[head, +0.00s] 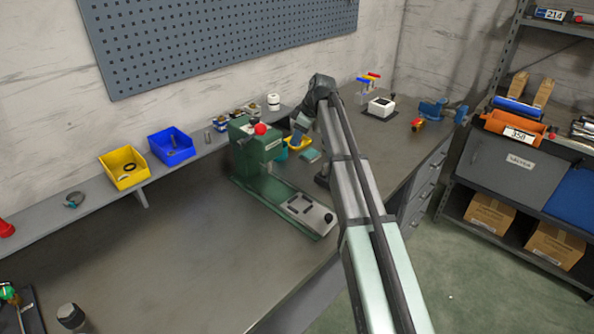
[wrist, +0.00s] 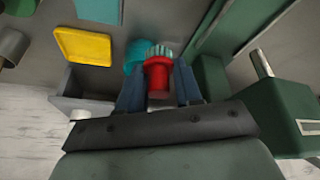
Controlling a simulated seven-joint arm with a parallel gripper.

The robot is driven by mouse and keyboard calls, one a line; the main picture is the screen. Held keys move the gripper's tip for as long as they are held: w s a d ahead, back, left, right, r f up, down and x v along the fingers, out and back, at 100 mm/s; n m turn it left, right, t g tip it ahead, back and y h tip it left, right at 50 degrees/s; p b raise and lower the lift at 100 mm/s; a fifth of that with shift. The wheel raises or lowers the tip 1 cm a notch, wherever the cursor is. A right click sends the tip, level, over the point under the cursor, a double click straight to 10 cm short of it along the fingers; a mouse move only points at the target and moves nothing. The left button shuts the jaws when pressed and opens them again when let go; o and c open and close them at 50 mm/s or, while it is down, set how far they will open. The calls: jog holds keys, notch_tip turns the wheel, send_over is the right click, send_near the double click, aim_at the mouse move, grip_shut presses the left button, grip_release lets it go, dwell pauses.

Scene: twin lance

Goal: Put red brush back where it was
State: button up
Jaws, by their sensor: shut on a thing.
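My gripper (wrist: 158,82) is shut on the red brush (wrist: 157,76) in the wrist view. The brush's pale bristles point away from my gripper, toward the top of that picture. A teal round thing (wrist: 135,58) lies just beyond and left of the bristles; I cannot tell whether they touch. In the head view my gripper (head: 299,127) is over the bench beside the green machine (head: 260,170), and the brush cannot be made out there. A teal thing (head: 282,153) shows below my gripper.
The green machine stands close to my gripper. A light teal block (head: 311,156) lies on the bench. Yellow (head: 124,168) and blue bins (head: 171,147) sit on the wall ledge. The bench's left part is largely clear.

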jog(key=shift+s+a+n+g, duration=0.15)
jog(key=shift+n+g, duration=0.25)
jog(key=shift+n, duration=0.8)
jog(key=shift+f, duration=5)
jog(key=o, duration=1)
jog(key=shift+f, duration=0.15)
jog(key=v, duration=1.2)
jog(key=shift+d, duration=0.3)
